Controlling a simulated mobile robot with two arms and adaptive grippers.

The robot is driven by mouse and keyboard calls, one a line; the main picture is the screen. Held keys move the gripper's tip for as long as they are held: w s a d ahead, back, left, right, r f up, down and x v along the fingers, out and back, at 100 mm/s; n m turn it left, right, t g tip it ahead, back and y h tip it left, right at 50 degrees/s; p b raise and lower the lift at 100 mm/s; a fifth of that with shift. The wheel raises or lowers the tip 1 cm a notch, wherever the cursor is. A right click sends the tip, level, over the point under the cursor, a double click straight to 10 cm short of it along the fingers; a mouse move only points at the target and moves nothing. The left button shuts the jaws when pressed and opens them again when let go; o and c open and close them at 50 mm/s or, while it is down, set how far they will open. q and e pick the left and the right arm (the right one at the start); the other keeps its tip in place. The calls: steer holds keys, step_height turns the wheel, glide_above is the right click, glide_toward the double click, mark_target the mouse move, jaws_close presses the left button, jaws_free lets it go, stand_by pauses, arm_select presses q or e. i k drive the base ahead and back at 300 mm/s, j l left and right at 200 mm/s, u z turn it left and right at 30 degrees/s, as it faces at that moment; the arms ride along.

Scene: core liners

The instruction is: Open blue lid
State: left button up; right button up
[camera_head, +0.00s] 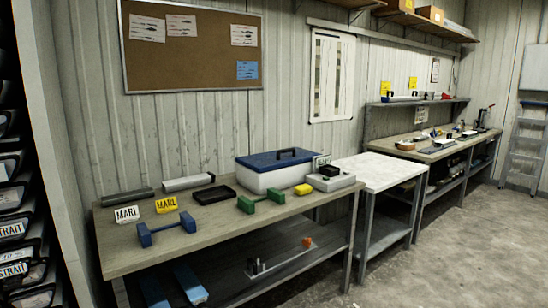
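The blue lid (262,161) lies flat on top of a white box (262,181) at the back right of the near workbench. It has a dark handle (287,151) on its upper face. The lid appears closed on the box, with no gap visible along the front edge. Neither of my grippers shows in the head view.
The near workbench (130,258) also holds a blue bar-shaped piece (166,231), a green one (261,203), a black tray (212,196), a yellow block (303,189) and a grey device (331,182). A white-topped table (378,172) adjoins it. Floor (450,240) at right is clear.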

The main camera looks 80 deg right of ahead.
mark_target(268, 161)
steer(key=z, duration=2.6)
steer(key=i+l, duration=0.25)
steer(key=i, duration=0.2)
steer(key=i+l, duration=0.25)
steer(key=i, duration=0.2)
